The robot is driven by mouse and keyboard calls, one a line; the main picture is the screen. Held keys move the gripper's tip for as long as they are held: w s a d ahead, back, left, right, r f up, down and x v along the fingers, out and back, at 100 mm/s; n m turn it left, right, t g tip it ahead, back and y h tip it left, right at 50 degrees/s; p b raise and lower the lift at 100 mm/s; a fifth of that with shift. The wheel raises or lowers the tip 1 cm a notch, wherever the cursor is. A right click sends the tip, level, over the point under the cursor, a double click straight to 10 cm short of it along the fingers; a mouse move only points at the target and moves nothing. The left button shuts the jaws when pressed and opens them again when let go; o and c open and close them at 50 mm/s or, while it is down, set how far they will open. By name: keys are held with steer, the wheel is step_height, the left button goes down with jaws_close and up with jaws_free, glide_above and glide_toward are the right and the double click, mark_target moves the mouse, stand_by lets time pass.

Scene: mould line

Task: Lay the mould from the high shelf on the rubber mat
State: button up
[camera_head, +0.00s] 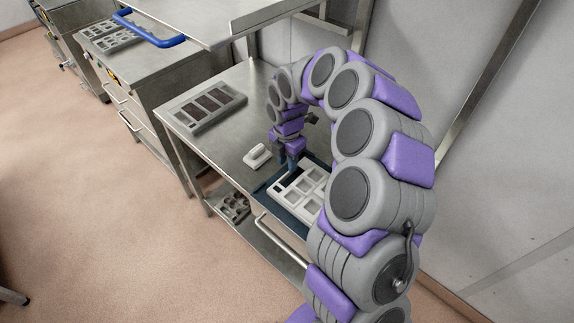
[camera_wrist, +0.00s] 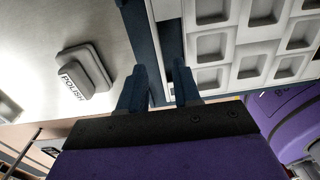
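A pale grey mould (camera_head: 304,190) with several square pockets lies on the dark blue rubber mat (camera_head: 262,189) on the steel bench. My arm hides part of both. My gripper (camera_head: 291,160) points down at the mould's far left edge. In the wrist view the mould (camera_wrist: 240,50) fills the upper right and the mat (camera_wrist: 146,60) shows as a blue strip beside it. My gripper's fingers (camera_wrist: 160,88) stand apart, the right one overlapping the mould's edge in view. I cannot tell whether either finger touches it. The high shelf (camera_head: 215,18) shows no mould on its visible part.
A white block (camera_head: 257,155), labelled POLISH in the wrist view (camera_wrist: 85,70), lies left of the mat. A mould with dark pockets (camera_head: 208,105) lies farther back. Another mould (camera_head: 234,207) is on the lower shelf.

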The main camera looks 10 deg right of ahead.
step_height(320, 180, up, 7)
steer(key=p, duration=0.2)
steer(key=s+a+r+m, duration=0.3)
steer(key=s+r+m, duration=0.2)
steer(key=s+r, duration=0.25)
steer(key=s+d+r+m+g, duration=0.1)
steer(key=s+d+m, duration=0.2)
steer(key=s+m, duration=1.6)
steer(key=s, duration=1)
steer(key=shift+s+m+g, duration=0.3)
steer(key=shift+s+m, duration=0.05)
steer(key=shift+m, duration=0.05)
steer(key=shift+c, duration=0.4)
